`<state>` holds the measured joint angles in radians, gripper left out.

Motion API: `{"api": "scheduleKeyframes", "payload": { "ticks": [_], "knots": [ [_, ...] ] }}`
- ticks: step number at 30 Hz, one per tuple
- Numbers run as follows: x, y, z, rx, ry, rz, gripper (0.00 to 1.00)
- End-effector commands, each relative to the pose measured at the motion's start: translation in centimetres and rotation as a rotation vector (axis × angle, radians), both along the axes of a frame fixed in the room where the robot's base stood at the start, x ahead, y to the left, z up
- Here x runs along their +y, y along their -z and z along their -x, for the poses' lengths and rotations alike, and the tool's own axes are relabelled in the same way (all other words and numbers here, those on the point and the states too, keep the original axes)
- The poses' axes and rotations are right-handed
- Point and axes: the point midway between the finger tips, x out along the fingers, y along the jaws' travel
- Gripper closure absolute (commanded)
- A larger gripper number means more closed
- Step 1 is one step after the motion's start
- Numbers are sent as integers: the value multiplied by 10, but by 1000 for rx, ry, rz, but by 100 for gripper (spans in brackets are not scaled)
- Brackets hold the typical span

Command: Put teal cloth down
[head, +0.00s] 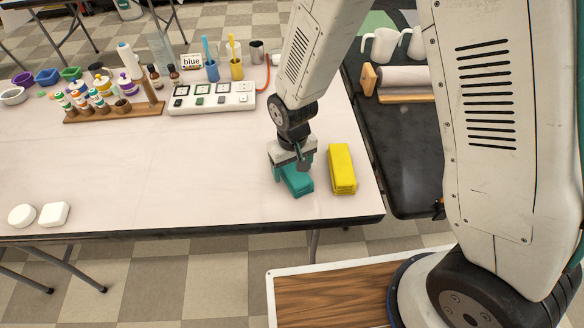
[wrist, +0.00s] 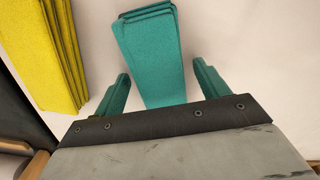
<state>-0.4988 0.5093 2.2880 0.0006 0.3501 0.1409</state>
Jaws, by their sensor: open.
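The teal cloth (head: 299,184) is a folded stack lying on the white table, near its right end. In the wrist view the teal cloth (wrist: 150,50) lies between my two fingers, with a gap to each finger. My gripper (head: 292,168) is low over the table at the cloth's back end. The fingers of my gripper (wrist: 161,88) are teal too and stand open. The gripper hides the back part of the cloth in the head view.
A white panel (head: 212,97), cups and bottle racks stand at the back. Two white soaps (head: 53,214) lie front left. The table's middle is clear.

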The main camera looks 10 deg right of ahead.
Motion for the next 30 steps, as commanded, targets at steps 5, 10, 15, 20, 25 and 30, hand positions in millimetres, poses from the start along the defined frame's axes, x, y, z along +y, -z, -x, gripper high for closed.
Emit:
{"api": "scheduleKeyframes", "payload": {
  "ticks": [5,10,15,20,25,30],
  "knots": [
    [1,-37,-2,-7,-1,-4,26],
    [1,-75,-2,-7,-1,-4,26],
    [1,-101,-2,-5,-1,-3,26],
    [1,-113,-2,-4,-1,-3,26],
    [1,-115,-1,-4,-1,-1,26],
    [-14,-135,0,-13,21,-7,26]
  ]
}}
